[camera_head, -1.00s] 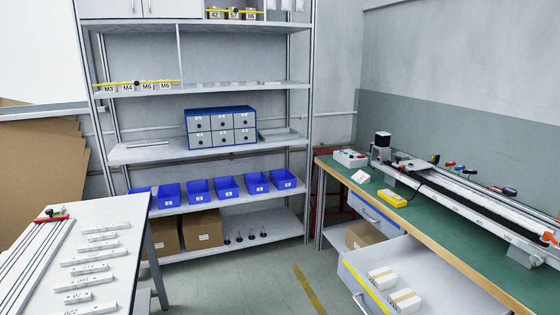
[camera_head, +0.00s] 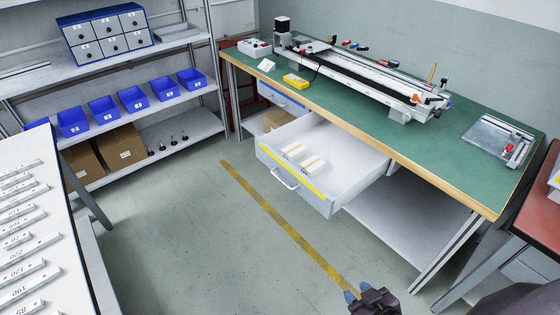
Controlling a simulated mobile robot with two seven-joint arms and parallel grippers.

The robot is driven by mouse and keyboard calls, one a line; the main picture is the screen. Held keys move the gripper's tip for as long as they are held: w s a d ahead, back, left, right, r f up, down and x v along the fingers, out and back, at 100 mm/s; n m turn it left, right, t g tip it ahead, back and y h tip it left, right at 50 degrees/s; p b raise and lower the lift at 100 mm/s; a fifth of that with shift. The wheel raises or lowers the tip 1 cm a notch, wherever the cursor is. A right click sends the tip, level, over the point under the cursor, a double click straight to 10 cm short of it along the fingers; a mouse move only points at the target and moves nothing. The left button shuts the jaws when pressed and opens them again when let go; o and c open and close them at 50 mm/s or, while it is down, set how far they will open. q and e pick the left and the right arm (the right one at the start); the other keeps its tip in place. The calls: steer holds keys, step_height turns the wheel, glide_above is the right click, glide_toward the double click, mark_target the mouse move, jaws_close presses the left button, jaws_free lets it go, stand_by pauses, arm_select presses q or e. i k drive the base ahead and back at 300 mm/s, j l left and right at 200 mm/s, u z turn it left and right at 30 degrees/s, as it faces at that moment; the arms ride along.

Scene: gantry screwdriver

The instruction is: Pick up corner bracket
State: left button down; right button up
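I cannot make out a corner bracket for certain in this view. My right gripper (camera_head: 358,293) is at the bottom edge, low over the floor and well short of the drawer. Its two blue fingertips stand apart with nothing visible between them. My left gripper is out of view.
The green workbench (camera_head: 420,143) carries a long rail machine (camera_head: 365,72) and a yellow device (camera_head: 295,80). Blue bins (camera_head: 133,98) stand on the shelf at left. A white table (camera_head: 40,265) holds labelled bars. The floor with its yellow line (camera_head: 275,215) is clear.

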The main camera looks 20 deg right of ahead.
mark_target(516, 135)
steer(key=z, duration=2.1)
